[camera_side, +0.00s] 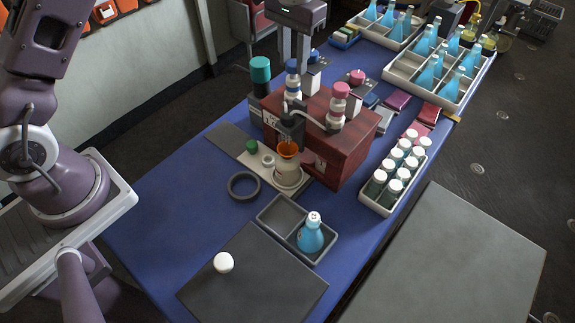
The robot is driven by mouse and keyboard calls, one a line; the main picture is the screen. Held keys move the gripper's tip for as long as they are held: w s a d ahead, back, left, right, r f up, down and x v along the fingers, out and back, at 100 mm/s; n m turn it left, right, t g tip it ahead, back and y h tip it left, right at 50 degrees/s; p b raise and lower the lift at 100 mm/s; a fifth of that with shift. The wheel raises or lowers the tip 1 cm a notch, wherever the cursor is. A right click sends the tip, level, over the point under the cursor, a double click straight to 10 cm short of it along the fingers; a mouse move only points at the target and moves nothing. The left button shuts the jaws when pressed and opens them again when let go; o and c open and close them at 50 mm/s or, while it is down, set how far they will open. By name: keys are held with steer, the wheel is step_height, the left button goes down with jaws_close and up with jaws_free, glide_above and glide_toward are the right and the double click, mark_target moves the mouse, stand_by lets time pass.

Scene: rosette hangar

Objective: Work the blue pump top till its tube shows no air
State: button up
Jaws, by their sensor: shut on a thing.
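The blue pump top (292,66) stands on a clear and white neck above the dark red wooden box (345,152). My gripper (293,62) comes down from above with its two fingers around the blue top, shut on it. A pale curved tube (297,104) runs near the pump necks; it is too small to tell whether air is in it. A dark spout piece (291,126) hangs at the box's front, above an orange funnel (288,149) on a cream vessel (287,172). A pink pump top (340,89) stands to the right on the same box.
A teal-capped dark bottle (260,70) stands left of the box. A grey tray (270,214) in front holds a blue bottle (311,236). A white cap (223,262) lies on a dark mat (250,290). White-capped vials (396,175) stand at right. The table's left front is clear.

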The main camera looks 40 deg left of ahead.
steer(key=shift+r, duration=1)
stand_by(2.5)
steer(key=shift+f, duration=1)
stand_by(0.3)
steer(key=o, duration=1)
steer(key=shift+r, duration=3.55)
